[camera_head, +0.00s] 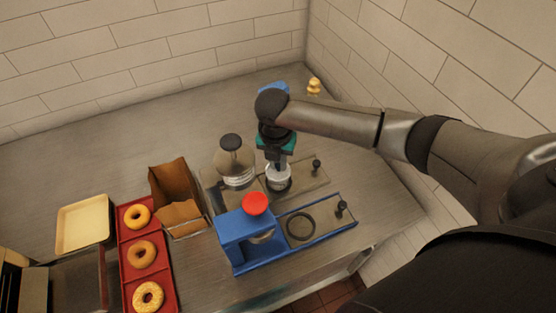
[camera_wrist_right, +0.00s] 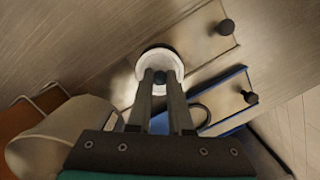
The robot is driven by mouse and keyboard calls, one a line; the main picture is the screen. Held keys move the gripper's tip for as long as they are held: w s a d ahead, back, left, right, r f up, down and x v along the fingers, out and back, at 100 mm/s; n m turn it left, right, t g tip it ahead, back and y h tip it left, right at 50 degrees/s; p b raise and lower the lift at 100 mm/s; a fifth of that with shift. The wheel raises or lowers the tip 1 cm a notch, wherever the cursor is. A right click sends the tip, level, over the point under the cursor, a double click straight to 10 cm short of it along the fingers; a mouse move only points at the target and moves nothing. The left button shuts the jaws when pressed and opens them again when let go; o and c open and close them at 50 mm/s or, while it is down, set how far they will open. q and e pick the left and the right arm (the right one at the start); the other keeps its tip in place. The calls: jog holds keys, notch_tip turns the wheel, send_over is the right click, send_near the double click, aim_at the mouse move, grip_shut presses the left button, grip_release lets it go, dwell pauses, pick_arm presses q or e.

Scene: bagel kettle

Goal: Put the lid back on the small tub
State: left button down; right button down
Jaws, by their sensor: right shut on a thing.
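The small tub (camera_head: 278,180) is a whitish round cup on the steel plate at the centre of the head view. My right gripper (camera_head: 279,163) points down over it and is shut on the dark knob of the lid (camera_wrist_right: 160,76). In the right wrist view the knob sits between my fingertips, inside a round white rim (camera_wrist_right: 143,62). The lid's disc is largely hidden by the fingers, and I cannot tell whether it rests on the tub or hovers just above it. My left gripper is not in view.
A blue device (camera_head: 240,235) with a red knob stands in front, and a dark-knobbed metal container (camera_head: 238,178) to the left. A brown paper bag (camera_head: 172,183), red tray (camera_head: 127,225) of bagels and cream tray (camera_head: 84,222) lie further left.

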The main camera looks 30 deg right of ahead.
jog(key=shift+p, duration=0.45)
dwell(0.3)
jog(key=shift+f, duration=0.15)
dwell(0.9)
jog(key=shift+p, duration=0.55)
dwell(0.5)
jog(key=shift+c, duration=1.4)
grip_release()
